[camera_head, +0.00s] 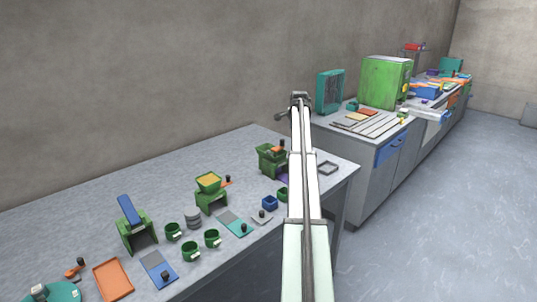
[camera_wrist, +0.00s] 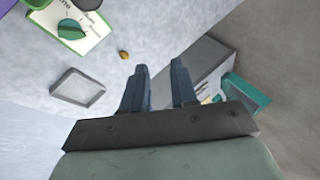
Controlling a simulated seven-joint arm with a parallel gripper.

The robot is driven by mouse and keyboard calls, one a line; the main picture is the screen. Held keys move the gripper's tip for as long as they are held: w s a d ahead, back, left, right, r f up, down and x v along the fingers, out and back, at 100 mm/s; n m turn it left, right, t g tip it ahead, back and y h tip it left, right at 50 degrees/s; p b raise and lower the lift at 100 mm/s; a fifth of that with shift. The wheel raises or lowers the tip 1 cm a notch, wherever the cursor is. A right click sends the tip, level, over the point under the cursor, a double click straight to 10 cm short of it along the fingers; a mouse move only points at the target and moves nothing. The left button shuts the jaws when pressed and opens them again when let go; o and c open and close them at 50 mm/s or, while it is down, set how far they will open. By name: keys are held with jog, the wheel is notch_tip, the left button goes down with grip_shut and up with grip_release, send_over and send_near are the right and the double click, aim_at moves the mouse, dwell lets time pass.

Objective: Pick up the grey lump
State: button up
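My gripper (camera_wrist: 159,65) shows in the wrist view with its two dark blue-grey fingers apart and nothing between them. It is above the table (camera_wrist: 150,20). I cannot make out a clearly grey lump in either view. A small yellow-brown lump (camera_wrist: 124,55) lies on the table, left of and beyond the fingertips, apart from them. In the head view my arm covers part of the table, and I do not see this lump there.
A white card with green parts (camera_wrist: 88,38) is at upper left. Green mugs (camera_head: 190,251), an orange tray (camera_head: 113,280) and green stands (camera_head: 139,236) occupy the table's left part.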

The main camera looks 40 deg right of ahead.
jog(key=w+a+r+g, duration=0.2)
jog(key=w+a+g, duration=0.25)
jog(key=a, duration=0.55)
jog(key=g, duration=0.2)
send_near(269, 152)
jog(key=shift+d+f+m+y, duration=0.4)
jog(key=shift+d+f, duration=0.55)
jog(key=shift+f, duration=0.1)
jog(key=shift+x, duration=2.7)
jog(key=shift+w+a+f, duration=0.1)
jog(key=shift+w+a, duration=0.05)
grip_shut()
